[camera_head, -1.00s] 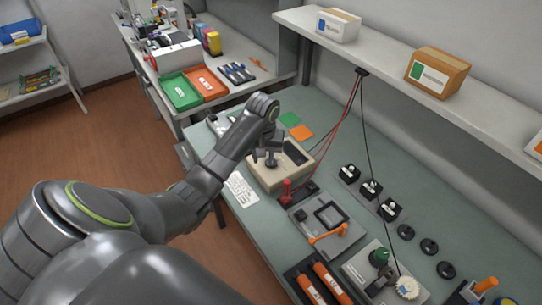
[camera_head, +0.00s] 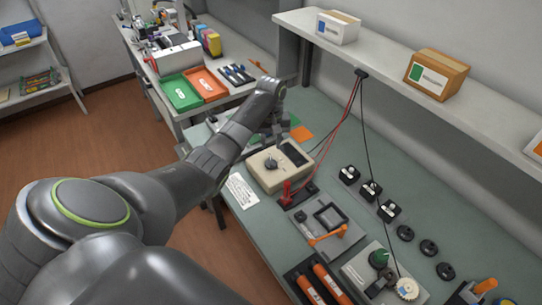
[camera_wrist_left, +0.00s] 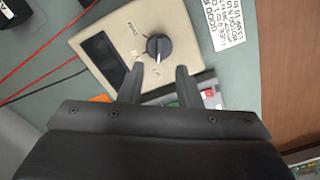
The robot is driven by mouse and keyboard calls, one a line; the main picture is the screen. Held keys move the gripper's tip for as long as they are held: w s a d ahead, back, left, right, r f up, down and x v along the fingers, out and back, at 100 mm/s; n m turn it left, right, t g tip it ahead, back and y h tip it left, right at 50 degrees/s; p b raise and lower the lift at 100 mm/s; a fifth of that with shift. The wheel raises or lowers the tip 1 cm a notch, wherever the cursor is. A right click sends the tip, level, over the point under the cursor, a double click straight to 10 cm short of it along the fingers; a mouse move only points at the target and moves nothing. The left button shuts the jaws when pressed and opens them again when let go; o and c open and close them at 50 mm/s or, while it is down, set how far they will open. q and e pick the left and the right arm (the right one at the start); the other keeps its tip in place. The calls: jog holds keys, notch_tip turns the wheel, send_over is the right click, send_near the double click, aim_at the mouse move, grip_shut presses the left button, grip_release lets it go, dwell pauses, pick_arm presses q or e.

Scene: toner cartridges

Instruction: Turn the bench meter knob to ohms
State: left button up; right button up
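The beige bench meter (camera_head: 269,177) lies on the green bench, with a dark display at its far right side. Its round black knob (camera_head: 271,162) is uncovered in the head view. In the left wrist view the knob (camera_wrist_left: 159,46) has a white pointer line, and the meter face (camera_wrist_left: 196,50) has small labels too small to read surely. My left gripper (camera_head: 277,127) is above and behind the meter, apart from the knob. In the left wrist view its two fingers (camera_wrist_left: 157,80) are spread with nothing between them, and the knob lies just beyond the tips. My right gripper is not visible.
A red clamp-like part (camera_head: 287,192) stands close to the meter's near corner. Red and black leads (camera_head: 346,120) hang from the shelf (camera_head: 395,55). A printed card (camera_head: 242,190) lies left of the meter. Orange (camera_head: 302,134) and green pads lie behind it.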

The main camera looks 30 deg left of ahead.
aim_at(271, 162)
pick_arm(q)
notch_tip(271, 162, down, 7)
jog(key=shift+f, duration=0.2)
dwell(0.3)
grip_shut()
